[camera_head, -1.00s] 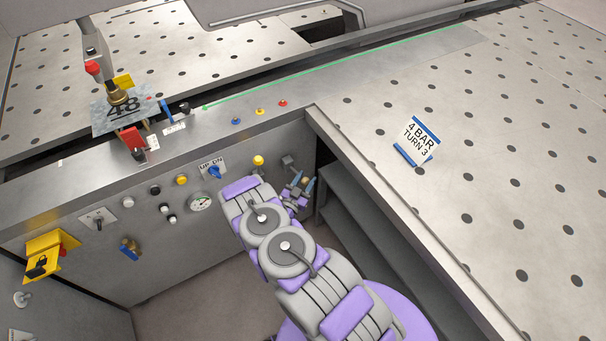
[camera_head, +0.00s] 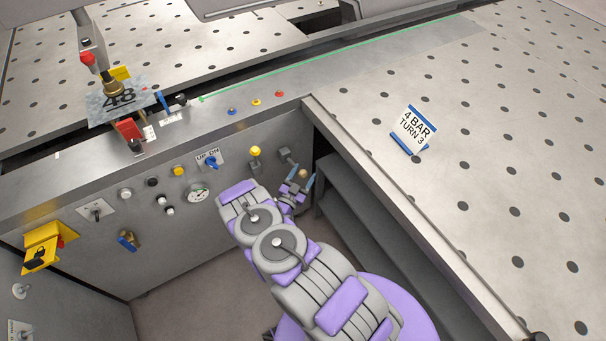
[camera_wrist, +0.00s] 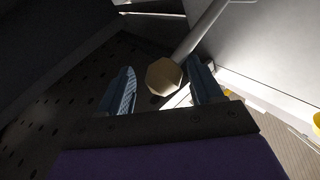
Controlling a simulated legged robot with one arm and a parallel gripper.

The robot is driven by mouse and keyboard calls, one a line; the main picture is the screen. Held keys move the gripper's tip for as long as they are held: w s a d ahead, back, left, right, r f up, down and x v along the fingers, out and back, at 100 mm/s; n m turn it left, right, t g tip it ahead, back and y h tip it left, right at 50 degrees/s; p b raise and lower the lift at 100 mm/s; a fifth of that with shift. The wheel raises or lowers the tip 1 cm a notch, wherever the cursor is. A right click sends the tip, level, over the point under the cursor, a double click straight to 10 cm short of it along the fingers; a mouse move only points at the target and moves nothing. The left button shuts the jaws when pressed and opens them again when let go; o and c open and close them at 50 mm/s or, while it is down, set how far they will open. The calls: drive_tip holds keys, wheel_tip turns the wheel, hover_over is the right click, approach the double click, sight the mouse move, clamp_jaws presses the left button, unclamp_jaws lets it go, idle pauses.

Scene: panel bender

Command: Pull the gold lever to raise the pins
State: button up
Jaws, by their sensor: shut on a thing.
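The gold lever's knob (camera_wrist: 163,77) sits between the two blue-grey fingers of my gripper (camera_wrist: 162,86) in the wrist view, with its pale rod running up and to the right. In the head view the knob shows as a small tan spot (camera_head: 303,174) at my gripper (camera_head: 300,182), by the right end of the grey control panel. My gripper is shut on the knob. My arm and the fingers hide part of the lever in the head view. No raised pins can be made out on the perforated table.
The control panel holds a blue UP DN switch (camera_head: 211,163), a yellow button (camera_head: 255,151) and a pressure gauge (camera_head: 198,192). A "4 BAR TURN 3" sign (camera_head: 415,130) stands on the right table (camera_head: 490,150). Dark shelves (camera_head: 352,205) lie right of my gripper, below the table edge.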

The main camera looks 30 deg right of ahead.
drive_tip(key=shift+o, duration=0.4)
drive_tip(key=shift+s+a+f, duration=0.1)
drive_tip(key=shift+a+f, duration=0.05)
drive_tip(key=shift+f, duration=0.3)
drive_tip(key=shift+a, duration=0.1)
drive_tip(key=shift+s+a+f, duration=0.15)
drive_tip(key=shift+s+a, duration=0.05)
drive_tip(key=shift+a, duration=0.1)
drive_tip(key=p+v, duration=0.2)
drive_tip(key=v, duration=1.4)
drive_tip(key=shift+a+r, duration=0.2)
drive_tip(key=shift+r, duration=0.05)
drive_tip(key=shift+s, duration=0.1)
